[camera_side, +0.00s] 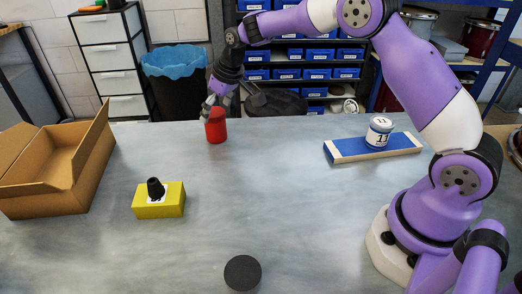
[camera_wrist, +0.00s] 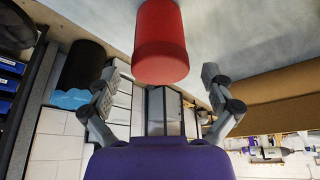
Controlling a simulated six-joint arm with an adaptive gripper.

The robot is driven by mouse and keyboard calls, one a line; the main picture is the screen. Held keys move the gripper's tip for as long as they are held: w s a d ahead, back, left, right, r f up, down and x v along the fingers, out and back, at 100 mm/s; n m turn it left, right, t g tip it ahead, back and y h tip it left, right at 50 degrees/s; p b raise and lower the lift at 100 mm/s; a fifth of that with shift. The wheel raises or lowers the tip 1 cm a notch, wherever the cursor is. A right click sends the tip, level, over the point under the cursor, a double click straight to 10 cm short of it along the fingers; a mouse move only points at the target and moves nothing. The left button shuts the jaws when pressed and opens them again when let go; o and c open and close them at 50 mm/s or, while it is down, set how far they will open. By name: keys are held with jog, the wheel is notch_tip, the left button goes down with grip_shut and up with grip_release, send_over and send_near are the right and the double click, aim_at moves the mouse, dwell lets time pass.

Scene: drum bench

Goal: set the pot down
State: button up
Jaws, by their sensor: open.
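The red pot (camera_side: 216,130), a plain round cylinder, stands upright on the grey table near its far edge. My gripper (camera_side: 212,101) is at the top of the red pot, coming from above and behind it. In the wrist view the red pot (camera_wrist: 160,42) appears ahead of my gripper (camera_wrist: 160,76). The two fingers are spread apart on either side of its near end, with gaps visible. I cannot tell whether a finger touches it in the side view.
A yellow block (camera_side: 171,205) with a black knob, an open cardboard box (camera_side: 85,165) and a black disc (camera_side: 242,273) are on the table. A labelled white tin (camera_side: 379,133) stands on a blue board (camera_side: 345,149) at right. The table's middle is clear.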

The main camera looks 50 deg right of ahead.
jog(key=s+r, duration=1)
jog(key=r, duration=0.2)
jog(key=s+f+m+t, duration=0.1)
jog(key=s+m, duration=0.1)
jog(key=s, duration=1.6)
jog(key=shift+s+a+f+h, duration=0.25)
jog(key=shift+a+f+h, duration=0.05)
jog(key=shift+h, duration=0.1)
